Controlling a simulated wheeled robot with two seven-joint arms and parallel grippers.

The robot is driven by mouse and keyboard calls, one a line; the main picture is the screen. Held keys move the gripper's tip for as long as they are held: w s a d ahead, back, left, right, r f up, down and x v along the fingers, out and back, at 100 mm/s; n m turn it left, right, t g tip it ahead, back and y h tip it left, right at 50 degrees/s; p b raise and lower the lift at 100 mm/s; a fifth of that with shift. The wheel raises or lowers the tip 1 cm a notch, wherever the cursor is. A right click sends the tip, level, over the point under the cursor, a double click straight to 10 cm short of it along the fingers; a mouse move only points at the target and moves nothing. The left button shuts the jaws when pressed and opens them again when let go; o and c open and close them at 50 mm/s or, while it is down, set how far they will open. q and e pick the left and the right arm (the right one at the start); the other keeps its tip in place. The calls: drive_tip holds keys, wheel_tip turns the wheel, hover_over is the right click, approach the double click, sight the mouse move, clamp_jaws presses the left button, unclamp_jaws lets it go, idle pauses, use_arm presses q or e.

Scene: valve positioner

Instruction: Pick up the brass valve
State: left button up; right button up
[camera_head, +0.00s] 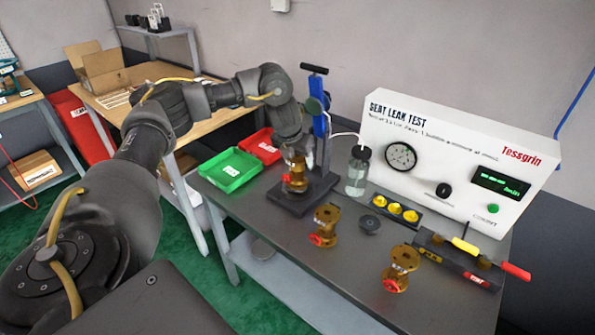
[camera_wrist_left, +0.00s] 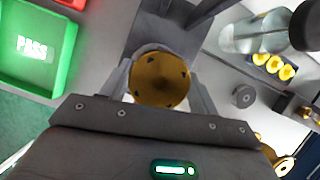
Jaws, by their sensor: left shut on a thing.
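My left gripper (camera_head: 292,152) is at the blue press stand, shut on a brass valve (camera_head: 295,181). That valve is upright at the black base of the stand; I cannot tell whether it touches the base. In the left wrist view, the round brass top of the held valve (camera_wrist_left: 160,78) sits between the two fingers (camera_wrist_left: 162,84). A second brass valve (camera_head: 326,222) with a red part stands on the bench in front of the stand. A third brass valve (camera_head: 402,265) with a red part stands farther right. My right gripper is not in view.
A green tray (camera_head: 229,171) and a red tray (camera_head: 262,146) lie left of the stand (camera_head: 320,125). A glass bottle (camera_head: 357,172), a holder with yellow caps (camera_head: 397,208) and the white leak test unit (camera_head: 455,160) are to the right. A tool rack (camera_head: 455,262) is at the front right.

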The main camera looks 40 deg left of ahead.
use_arm(q)
clamp_jaws()
drive_tip(key=shift+r, duration=0.1)
drive_tip(key=shift+r, duration=0.1)
drive_tip(key=shift+w+r, duration=0.1)
drive_tip(key=shift+r, duration=0.35)
wheel_tip(320, 180, up, 2)
drive_tip(key=shift+r, duration=0.1)
drive_tip(key=s+d+r+p, duration=0.1)
drive_tip(key=s+d+r, duration=0.7)
drive_tip(key=d, duration=0.3)
drive_tip(key=shift+p+v, duration=0.3)
drive_tip(key=shift+v, duration=0.55)
